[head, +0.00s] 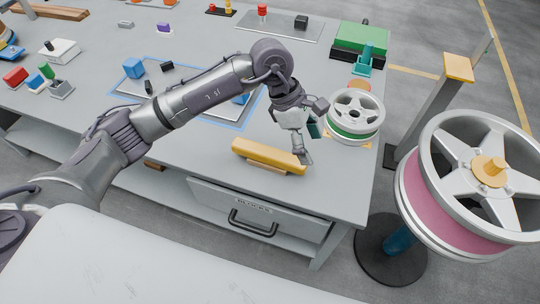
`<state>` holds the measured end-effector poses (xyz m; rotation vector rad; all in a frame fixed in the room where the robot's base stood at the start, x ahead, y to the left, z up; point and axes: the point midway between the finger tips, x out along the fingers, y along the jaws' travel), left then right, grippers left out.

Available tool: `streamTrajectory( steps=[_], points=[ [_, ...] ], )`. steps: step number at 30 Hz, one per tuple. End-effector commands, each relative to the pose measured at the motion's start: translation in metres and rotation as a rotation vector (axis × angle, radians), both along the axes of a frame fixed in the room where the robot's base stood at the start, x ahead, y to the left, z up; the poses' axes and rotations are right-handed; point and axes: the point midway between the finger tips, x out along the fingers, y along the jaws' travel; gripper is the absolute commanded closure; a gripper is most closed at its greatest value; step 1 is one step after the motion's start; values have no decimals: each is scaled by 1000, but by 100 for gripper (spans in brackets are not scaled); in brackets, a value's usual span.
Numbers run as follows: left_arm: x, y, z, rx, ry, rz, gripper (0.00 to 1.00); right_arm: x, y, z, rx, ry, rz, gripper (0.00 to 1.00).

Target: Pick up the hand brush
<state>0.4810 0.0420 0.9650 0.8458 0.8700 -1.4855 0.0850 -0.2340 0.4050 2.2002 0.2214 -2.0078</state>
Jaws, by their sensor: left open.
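The hand brush appears to be the long yellow piece (266,156) with a tan underside, lying near the front edge of the grey table (205,165), above the drawer. My left gripper (308,147) is open at the brush's right end. One finger reaches down in front of that end and partly covers it. I cannot tell whether the finger touches the brush. The space between the fingers is partly hidden. My right gripper is not in view.
A silver wheel with a green band (342,134) stands close right of my left gripper. A larger wheel with a pink band (440,213) is on a stand at the right. A drawer (213,199) labelled BLOCKS is below. Blocks and trays lie farther back.

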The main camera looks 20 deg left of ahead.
Motion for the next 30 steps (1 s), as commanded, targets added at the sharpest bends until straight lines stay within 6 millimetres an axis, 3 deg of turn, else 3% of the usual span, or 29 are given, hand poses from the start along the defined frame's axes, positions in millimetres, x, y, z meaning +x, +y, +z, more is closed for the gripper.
streamTrajectory(
  steps=[1, 3, 6, 8, 11, 21, 30],
  points=[
    [13, 28, 1, 133, -38, -12, 27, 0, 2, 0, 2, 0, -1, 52],
    [25, 62, 3, 286, -68, -21, 27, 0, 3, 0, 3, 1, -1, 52],
    [33, 93, 9, 425, -85, -23, 27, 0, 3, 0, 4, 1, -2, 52],
    [36, 103, 10, 465, -87, -23, 27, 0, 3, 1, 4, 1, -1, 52],
    [36, 107, 2, 485, -84, -22, 27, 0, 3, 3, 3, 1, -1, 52],
    [35, 106, -61, 480, -83, -20, 27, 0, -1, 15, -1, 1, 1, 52],
    [36, 106, -85, 478, -83, -21, 27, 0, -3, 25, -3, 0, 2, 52]
  ],
)
